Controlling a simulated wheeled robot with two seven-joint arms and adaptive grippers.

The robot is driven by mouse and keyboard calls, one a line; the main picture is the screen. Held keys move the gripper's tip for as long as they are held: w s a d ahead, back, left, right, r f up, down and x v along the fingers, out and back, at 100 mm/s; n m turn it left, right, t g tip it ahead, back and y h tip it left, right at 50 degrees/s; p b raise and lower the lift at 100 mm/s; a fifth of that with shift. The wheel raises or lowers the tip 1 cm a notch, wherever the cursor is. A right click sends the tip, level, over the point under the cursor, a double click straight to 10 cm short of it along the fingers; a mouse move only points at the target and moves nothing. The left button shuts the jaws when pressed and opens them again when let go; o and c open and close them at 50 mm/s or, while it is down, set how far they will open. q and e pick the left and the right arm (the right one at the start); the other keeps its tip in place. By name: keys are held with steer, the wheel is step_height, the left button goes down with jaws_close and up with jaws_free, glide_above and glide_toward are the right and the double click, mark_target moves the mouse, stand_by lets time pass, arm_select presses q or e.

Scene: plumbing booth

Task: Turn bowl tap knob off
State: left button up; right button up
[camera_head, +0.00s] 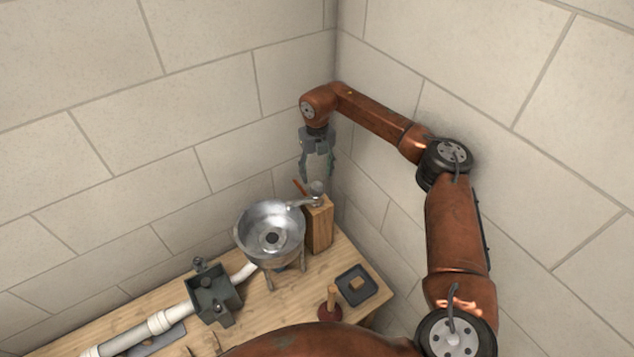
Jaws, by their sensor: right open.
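The metal bowl (270,232) stands on legs at the back of the wooden bench. Its tap (316,190) sits on a wooden block (319,226) at the bowl's right, with the spout reaching over the bowl's rim. A small orange-brown lever (299,187) shows beside the tap; I take it for the knob, but it is too small to tell its setting. My right gripper (317,176) points down, open and empty, just above the tap. I cannot tell whether a fingertip touches the tap. My left gripper is not in view.
A green-grey clamp-like fixture (214,293) and a white pipe (150,326) lie left of the bowl. A plunger (330,304) and a dark square tray (357,286) are at the front right of the bench. Tiled walls close in behind and to the right.

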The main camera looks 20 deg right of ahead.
mark_target(317, 185)
step_height(317, 185, up, 5)
stand_by(0.3)
steer(key=shift+s+f, duration=0.1)
stand_by(0.3)
